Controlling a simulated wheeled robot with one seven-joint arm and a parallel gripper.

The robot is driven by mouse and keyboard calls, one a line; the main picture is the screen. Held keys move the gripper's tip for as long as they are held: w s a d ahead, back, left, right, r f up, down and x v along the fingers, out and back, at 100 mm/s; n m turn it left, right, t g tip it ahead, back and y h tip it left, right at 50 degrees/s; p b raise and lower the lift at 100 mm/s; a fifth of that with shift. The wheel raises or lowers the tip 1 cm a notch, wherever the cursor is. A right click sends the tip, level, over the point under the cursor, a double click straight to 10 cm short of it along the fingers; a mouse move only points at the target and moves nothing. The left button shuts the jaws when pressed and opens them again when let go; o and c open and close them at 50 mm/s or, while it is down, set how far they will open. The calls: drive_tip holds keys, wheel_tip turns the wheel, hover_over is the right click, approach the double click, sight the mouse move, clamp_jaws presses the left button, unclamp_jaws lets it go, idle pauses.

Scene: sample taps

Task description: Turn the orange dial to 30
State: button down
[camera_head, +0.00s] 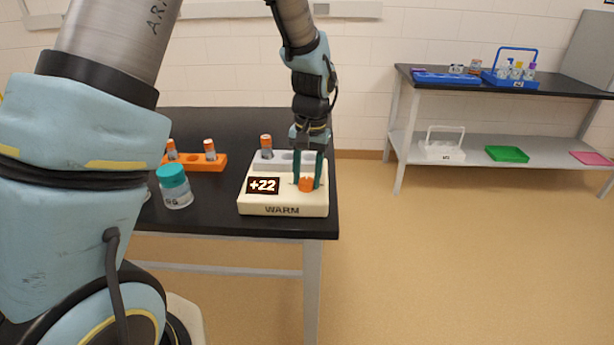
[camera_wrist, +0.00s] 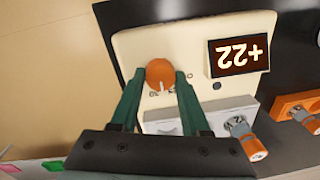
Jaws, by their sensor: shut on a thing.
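The orange dial (camera_head: 306,184) sits on the front right of a cream warmer block (camera_head: 285,208) marked WARM. The block's dark display (camera_head: 263,185) reads +22. My gripper (camera_head: 307,184) points down from above, with its green fingers on either side of the dial. In the wrist view the dial (camera_wrist: 160,73) lies between the two fingertips (camera_wrist: 160,76), and a pale mark shows on its near edge. The display (camera_wrist: 239,55) appears upside down there and also reads +22. Part of the lettering by the dial is hidden.
A grey rack (camera_head: 258,166) with an orange-capped vial (camera_head: 266,143) stands at the block's back. An orange rack (camera_head: 208,163) and a teal-lidded jar (camera_head: 174,188) are to the left on the black table (camera_head: 226,219). A shelf with trays stands at the right, with open floor before it.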

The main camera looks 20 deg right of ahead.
sight(309, 181)
drive_tip(key=shift+m, duration=1.8)
drive_tip(key=shift+c, duration=1.9)
unclamp_jaws()
wheel_tip(309, 181, up, 11)
drive_tip(key=b, duration=0.2)
drive_tip(key=shift+s+d, duration=0.15)
drive_tip(key=shift+s, duration=0.1)
drive_tip(key=shift+f, duration=0.1)
